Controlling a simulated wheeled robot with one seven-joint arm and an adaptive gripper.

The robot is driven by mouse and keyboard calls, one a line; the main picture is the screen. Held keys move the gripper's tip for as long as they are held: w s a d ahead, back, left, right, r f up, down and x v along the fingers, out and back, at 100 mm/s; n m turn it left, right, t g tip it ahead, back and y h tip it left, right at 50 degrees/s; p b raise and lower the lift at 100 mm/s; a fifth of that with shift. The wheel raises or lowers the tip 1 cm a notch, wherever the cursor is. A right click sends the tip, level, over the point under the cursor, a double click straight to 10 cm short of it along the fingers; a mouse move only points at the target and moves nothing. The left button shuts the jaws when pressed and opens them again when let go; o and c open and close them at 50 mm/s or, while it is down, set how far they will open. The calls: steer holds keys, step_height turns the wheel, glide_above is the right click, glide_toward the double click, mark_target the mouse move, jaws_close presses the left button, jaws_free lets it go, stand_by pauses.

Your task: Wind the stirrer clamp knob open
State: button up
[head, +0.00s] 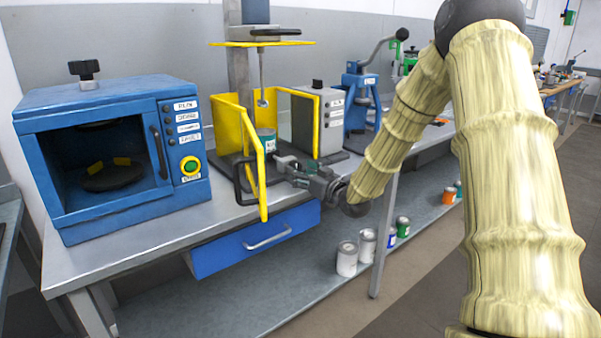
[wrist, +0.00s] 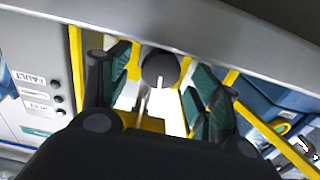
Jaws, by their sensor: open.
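The stirrer (head: 262,75) stands on the bench, its thin shaft hanging down between yellow guard panels (head: 257,150) to a can (head: 266,138). In the head view my gripper (head: 277,163) reaches in from the right at the open front of the guard, low beside the can. In the wrist view a dark round knob (wrist: 160,68) with a short white line, apparently the clamp knob, lies between the fingers of my gripper (wrist: 162,85). The green-padded fingers are open, with gaps on both sides of the knob. I cannot make out this knob in the head view.
A blue oven-like cabinet (head: 120,150) stands left on the bench. A grey control box (head: 318,118) stands close right of the guard, with a blue press (head: 360,95) beyond. A black guard handle (head: 240,185) is close to my gripper. Several cans (head: 347,258) stand on the lower shelf.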

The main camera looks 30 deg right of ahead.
steer(key=shift+w+a, duration=0.1)
steer(key=shift+w, duration=0.3)
steer(key=c, duration=1)
steer(key=shift+c, duration=0.2)
steer(key=shift+f+n+b, duration=0.1)
steer(key=shift+n+b, duration=0.3)
steer(key=shift+n, duration=0.6)
steer(key=shift+n+b, duration=0.45)
steer(key=shift+n, duration=0.95)
